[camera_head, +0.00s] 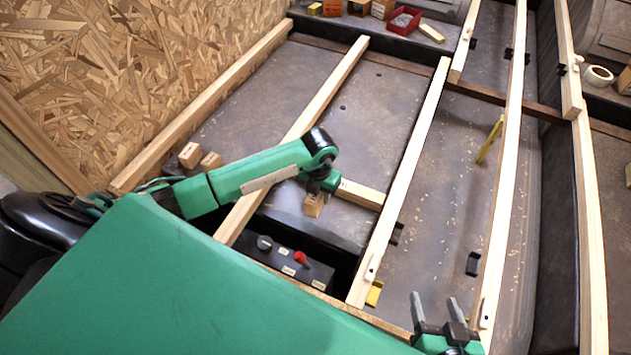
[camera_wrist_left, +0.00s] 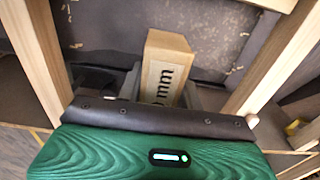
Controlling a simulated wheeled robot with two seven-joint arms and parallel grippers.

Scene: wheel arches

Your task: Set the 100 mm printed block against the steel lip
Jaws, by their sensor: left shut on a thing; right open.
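My left gripper (camera_head: 320,188) is shut on a pale wooden block (camera_head: 313,207), beside the dark opening in the floor. In the left wrist view the block (camera_wrist_left: 168,52) stands between the fingers (camera_wrist_left: 160,90). Black print ending in "mm" shows on its face; the number is hidden by the gripper. The grey metal floor ends in an edge (camera_head: 290,222) at the opening, close to the block. I cannot tell whether this is the steel lip, or whether the block touches it. My right gripper (camera_head: 434,299) is open and empty at the bottom, right of centre.
Two small wooden blocks (camera_head: 190,155) lie at the left. A short batten (camera_head: 361,194) lies right of my left gripper. Long battens (camera_head: 405,180) cross the floor. A black box (camera_head: 290,262) with a red knob sits in the opening. A yellow tool (camera_head: 489,140) stands at the right.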

